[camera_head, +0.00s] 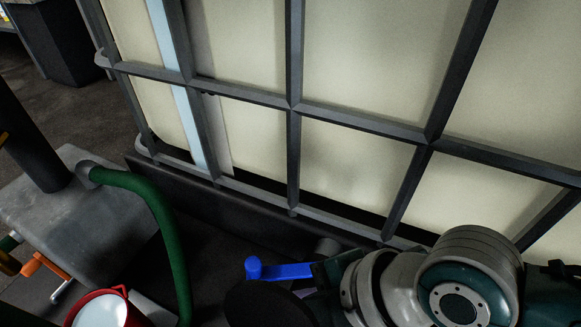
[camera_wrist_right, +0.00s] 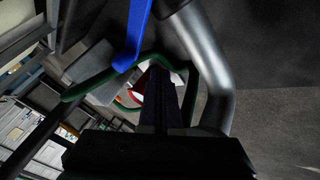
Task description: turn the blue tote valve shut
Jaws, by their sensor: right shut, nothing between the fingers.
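The blue tote valve handle (camera_head: 285,271) shows at the bottom middle of the head view, lying roughly sideways with a round blue knob at its left end. It also shows in the right wrist view (camera_wrist_right: 133,35), running down from the top edge. My right gripper (camera_wrist_right: 163,85) is shut and empty, with the blue handle beyond and to the left of its fingers in that view. I cannot tell whether they touch. In the head view my right arm covers the handle's right end, and the fingertips are not clear. My left gripper is not in view.
The caged cream tote (camera_head: 350,165) fills the back. A green hose (camera_head: 165,215) curves down at the left, near a red bucket (camera_head: 100,308) and an orange handle (camera_head: 45,266). A grey pipe (camera_wrist_right: 212,75) runs close right of the right gripper's fingers.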

